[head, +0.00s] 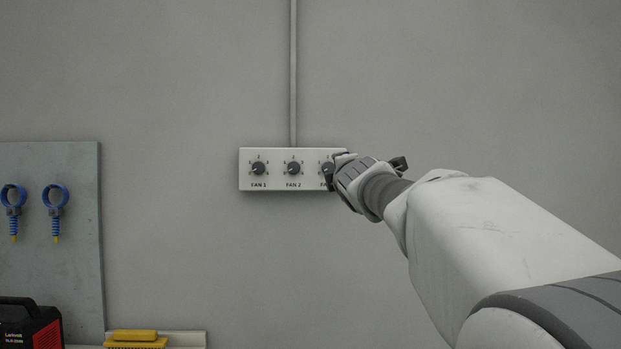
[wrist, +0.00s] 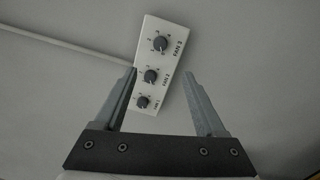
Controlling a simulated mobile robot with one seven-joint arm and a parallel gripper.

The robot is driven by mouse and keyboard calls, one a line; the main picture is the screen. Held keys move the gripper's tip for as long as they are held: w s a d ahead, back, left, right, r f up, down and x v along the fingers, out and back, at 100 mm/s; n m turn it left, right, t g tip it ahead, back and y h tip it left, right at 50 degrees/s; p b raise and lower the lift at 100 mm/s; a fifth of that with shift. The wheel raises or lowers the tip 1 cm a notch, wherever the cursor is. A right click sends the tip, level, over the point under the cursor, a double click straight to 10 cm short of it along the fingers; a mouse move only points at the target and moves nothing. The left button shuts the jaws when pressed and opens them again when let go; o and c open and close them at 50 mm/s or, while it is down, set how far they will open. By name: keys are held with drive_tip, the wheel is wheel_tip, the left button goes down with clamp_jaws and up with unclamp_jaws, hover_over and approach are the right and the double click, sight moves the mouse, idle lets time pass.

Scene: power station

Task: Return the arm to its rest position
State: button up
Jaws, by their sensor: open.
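My gripper (wrist: 163,90) is open and empty in the wrist view, its two fingers apart with the fan control panel (wrist: 152,22) beyond them. In the head view my arm reaches in from the right, and the gripper (head: 338,170) covers the right end of the white panel (head: 275,171) on the wall. The panel has three dark knobs: FAN 1 (head: 258,168), FAN 2 (head: 293,168) and a third (wrist: 160,44), which is partly hidden by the gripper in the head view. I cannot tell whether the fingers touch the panel.
A grey conduit (head: 293,75) runs up the wall from the panel. A grey board (head: 82,237) with two blue tools (head: 55,198) hangs at left. A red and black device (head: 30,325) and a yellow item (head: 135,340) are low left. The wall above my arm is bare.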

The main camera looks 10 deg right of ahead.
drive_tip(key=s+d+f+m+g, duration=0.3)
drive_tip(key=s+d+f+m, duration=0.15)
drive_tip(key=f, duration=0.35)
drive_tip(key=s+d+f+m+g, duration=0.35)
drive_tip(key=s+f+m, duration=0.25)
drive_tip(key=f, duration=0.2)
drive_tip(key=s+a+f+m+g, duration=0.4)
drive_tip(key=s+f, duration=0.6)
drive_tip(key=s, duration=0.5)
drive_tip(key=s+a+f+m+g, duration=0.3)
drive_tip(key=s+f+m, duration=0.3)
drive_tip(key=s+f, duration=0.65)
wheel_tip(320, 180, up, 28)
drive_tip(key=s+p, duration=0.1)
drive_tip(key=p, duration=2.5)
drive_tip(key=shift+y, duration=0.3)
